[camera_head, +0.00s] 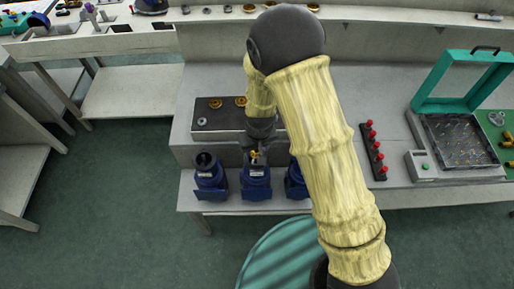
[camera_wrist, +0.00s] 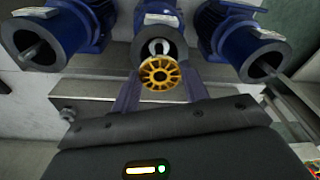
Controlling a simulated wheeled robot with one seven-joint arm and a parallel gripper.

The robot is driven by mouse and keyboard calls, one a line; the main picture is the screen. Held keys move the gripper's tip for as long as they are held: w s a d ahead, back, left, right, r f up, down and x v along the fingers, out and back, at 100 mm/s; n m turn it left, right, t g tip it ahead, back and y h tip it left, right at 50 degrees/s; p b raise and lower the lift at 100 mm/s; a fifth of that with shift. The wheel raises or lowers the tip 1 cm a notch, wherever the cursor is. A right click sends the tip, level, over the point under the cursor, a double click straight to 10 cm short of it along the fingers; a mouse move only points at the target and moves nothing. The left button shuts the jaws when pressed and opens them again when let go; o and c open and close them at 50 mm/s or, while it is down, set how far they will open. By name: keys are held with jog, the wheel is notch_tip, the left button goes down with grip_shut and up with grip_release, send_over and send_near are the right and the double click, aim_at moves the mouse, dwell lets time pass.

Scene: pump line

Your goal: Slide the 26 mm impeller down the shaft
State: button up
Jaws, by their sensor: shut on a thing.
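A yellow spoked impeller (camera_wrist: 160,73) is held between the fingertips of my gripper (camera_wrist: 158,84) in the wrist view. It also shows as a small yellow spot at my gripper (camera_head: 254,154) in the head view. The impeller is in front of the open end of the middle blue pump (camera_wrist: 176,42), which is also in the head view (camera_head: 256,180). A pale ring-shaped part shows inside that pump opening, just behind the impeller. Whether the impeller is around the shaft or apart from it, I cannot tell.
A blue pump stands on the left (camera_head: 210,178) and another on the right (camera_head: 296,184), close beside the middle one. A dark tray (camera_head: 210,133) with brass rings lies behind. A rack of red-topped pegs (camera_head: 373,150) and a green-lidded box (camera_head: 460,135) are to the right.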

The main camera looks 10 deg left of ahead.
jog(key=shift+f, duration=0.15)
dwell(0.3)
jog(key=o, duration=1.2)
jog(key=shift+o, duration=0.2)
notch_tip(320, 180, up, 17)
jog(key=s+d+b, duration=0.1)
jog(key=shift+s, duration=0.35)
jog(key=s+d+m, duration=0.2)
jog(key=d+m, duration=0.1)
jog(key=d, duration=0.9)
jog(key=s+d+r+m+t, duration=0.1)
jog(key=s+d+m, duration=0.2)
jog(key=d, duration=0.9)
jog(key=shift+d+h, duration=0.3)
jog(key=shift+h, duration=0.1)
